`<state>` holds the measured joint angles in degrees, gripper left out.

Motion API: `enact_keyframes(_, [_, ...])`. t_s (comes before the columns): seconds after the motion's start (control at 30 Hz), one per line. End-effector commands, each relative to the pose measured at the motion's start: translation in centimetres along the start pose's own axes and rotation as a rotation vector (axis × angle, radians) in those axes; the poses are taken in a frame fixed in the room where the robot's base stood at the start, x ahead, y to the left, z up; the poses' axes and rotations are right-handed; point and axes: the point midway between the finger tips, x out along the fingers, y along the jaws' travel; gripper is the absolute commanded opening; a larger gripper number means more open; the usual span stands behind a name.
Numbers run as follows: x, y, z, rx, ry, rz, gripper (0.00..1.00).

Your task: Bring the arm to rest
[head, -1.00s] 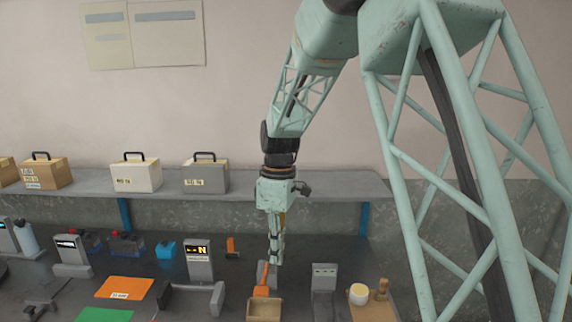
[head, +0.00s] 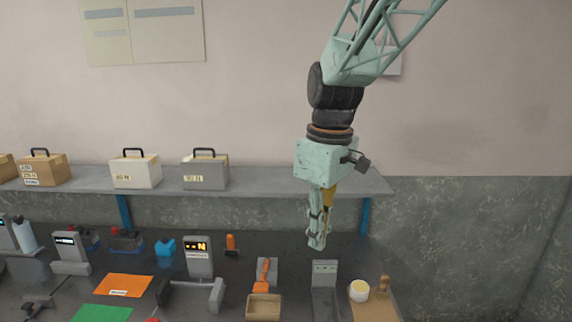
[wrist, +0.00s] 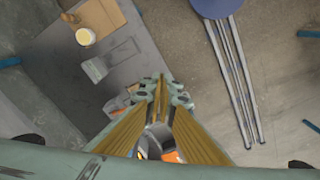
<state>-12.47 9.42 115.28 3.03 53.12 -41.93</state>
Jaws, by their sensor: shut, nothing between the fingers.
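My gripper (head: 317,246) hangs from the mint-green arm and points down, above the back right part of the dark workbench. It is shut and nothing shows between its fingers. In the head view it is apart from the bench and from the items under it. In the wrist view the closed fingertips (wrist: 160,84) show at the middle, with the bench to their left and the floor to their right.
Below are a tan tray (head: 264,307) with an orange-handled tool (head: 264,272), a grey stand (head: 324,283) and a white-topped jar (head: 359,291) on a board. A wall shelf (head: 270,183) holds several cases. A blue round-topped stool (wrist: 215,6) stands on the floor.

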Motion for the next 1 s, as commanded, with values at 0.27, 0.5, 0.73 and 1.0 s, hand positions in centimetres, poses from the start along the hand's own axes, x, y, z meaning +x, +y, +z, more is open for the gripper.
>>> enact_keyframes(0.27, [-2.4,-1.4,4.1,0.112,0.028,0.031,0.0])
enact_keyframes(0.5, [-4.0,-2.8,7.5,0.208,0.052,0.054,0.0])
enact_keyframes(0.73, [-5.2,-4.3,10.8,0.301,0.077,0.077,0.0])
enact_keyframes(1.0, [-6.1,-6.3,14.7,0.409,0.107,0.101,0.0])
